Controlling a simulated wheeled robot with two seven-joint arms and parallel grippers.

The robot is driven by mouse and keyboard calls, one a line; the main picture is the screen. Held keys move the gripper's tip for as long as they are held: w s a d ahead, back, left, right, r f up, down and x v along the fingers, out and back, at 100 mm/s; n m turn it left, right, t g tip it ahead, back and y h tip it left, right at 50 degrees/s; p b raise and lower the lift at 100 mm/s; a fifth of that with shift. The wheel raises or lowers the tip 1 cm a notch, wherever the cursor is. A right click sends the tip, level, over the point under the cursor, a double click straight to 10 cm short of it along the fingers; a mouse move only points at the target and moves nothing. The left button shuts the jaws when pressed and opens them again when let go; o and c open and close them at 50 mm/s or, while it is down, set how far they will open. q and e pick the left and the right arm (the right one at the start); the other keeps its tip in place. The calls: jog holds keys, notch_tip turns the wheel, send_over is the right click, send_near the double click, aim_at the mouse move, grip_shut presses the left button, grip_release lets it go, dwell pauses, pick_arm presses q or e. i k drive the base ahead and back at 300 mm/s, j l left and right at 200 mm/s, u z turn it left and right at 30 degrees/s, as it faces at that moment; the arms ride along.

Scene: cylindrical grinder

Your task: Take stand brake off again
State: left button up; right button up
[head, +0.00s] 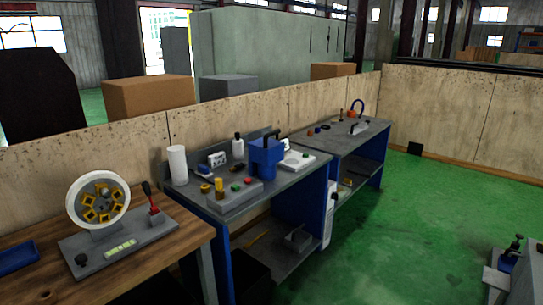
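A stand (120,243) with a grey base plate sits on the wooden bench at the lower left of the head view. A round wheel (98,204) with a pale rim and yellow parts around its hub is mounted upright on it. To the right of the wheel, a lever (149,197) with a black grip rises from a red mount, tilted a little to the left. I cannot tell from here whether the brake is engaged. A green label lies on the front of the base, and a dark knob at its left corner. Neither of my grippers is in view.
A blue tray (17,257) lies on the wooden bench (40,285) left of the stand. A blue-legged workbench (225,218) with a blue device (266,158) and small items stands to the right. Another bench is behind it.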

aim_at(145, 186)
jog(key=u, duration=0.75)
jog(key=i+l+u, duration=0.15)
jog(key=u, duration=0.25)
jog(key=i+l+u, duration=0.1)
jog(key=l+u, duration=0.3)
jog(key=i+l+u, duration=0.1)
jog(key=l+u, duration=0.15)
jog(key=u, duration=0.2)
jog(key=l+u, duration=0.65)
jog(key=u, duration=0.15)
jog(key=l+u, duration=0.1)
jog(key=l, duration=0.3)
jog(key=k+l, duration=0.15)
jog(key=l, duration=0.3)
jog(key=l+u, duration=0.15)
jog(key=l, duration=0.25)
jog(key=k+l+u, duration=0.1)
jog(key=l, duration=0.3)
jog(key=k+l, duration=0.2)
jog(key=l, duration=0.2)
jog(key=k+l+u, duration=0.15)
jog(key=l, duration=0.25)
jog(key=k+l+u, duration=0.1)
jog(key=l, duration=0.3)
